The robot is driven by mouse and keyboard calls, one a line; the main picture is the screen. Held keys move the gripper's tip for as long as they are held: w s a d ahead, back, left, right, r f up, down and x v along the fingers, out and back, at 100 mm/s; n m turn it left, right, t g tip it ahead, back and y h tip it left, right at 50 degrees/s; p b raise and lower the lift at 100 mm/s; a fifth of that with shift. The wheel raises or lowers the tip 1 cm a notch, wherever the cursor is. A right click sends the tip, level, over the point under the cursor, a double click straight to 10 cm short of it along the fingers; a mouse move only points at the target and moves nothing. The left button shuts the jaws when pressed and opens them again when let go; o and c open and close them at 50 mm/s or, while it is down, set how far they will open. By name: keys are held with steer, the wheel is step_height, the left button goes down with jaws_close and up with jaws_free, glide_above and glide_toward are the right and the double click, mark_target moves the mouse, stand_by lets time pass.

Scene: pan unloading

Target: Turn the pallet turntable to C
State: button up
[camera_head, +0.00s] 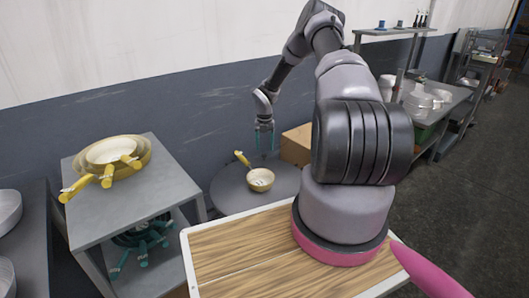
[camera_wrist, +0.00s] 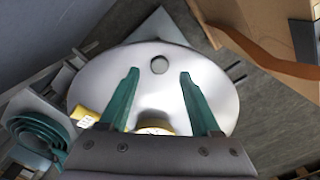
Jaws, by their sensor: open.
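The pallet turntable (camera_head: 226,192) is a round grey disc low behind the wooden-topped surface; in the wrist view it is a shiny pale disc (camera_wrist: 222,92). A small dark round spot (camera_wrist: 159,65) shows on it, and short dark rods stick out past its rim at left and right. A yellow pan (camera_head: 261,180) with a cream inside rests on the disc, handle toward the back. My gripper (camera_head: 265,146) is above the disc's far side, open and empty, its teal fingers (camera_wrist: 159,73) apart over the disc. I cannot make out any letter C.
A grey table (camera_head: 125,205) at left bears stacked yellow pans (camera_head: 115,158), with teal pans (camera_head: 143,240) on its lower shelf. A cardboard box (camera_head: 297,146) stands just right of the disc. The wooden top (camera_head: 235,250) is clear around my arm's base.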

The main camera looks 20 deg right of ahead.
step_height(320, 180, up, 7)
stand_by(0.3)
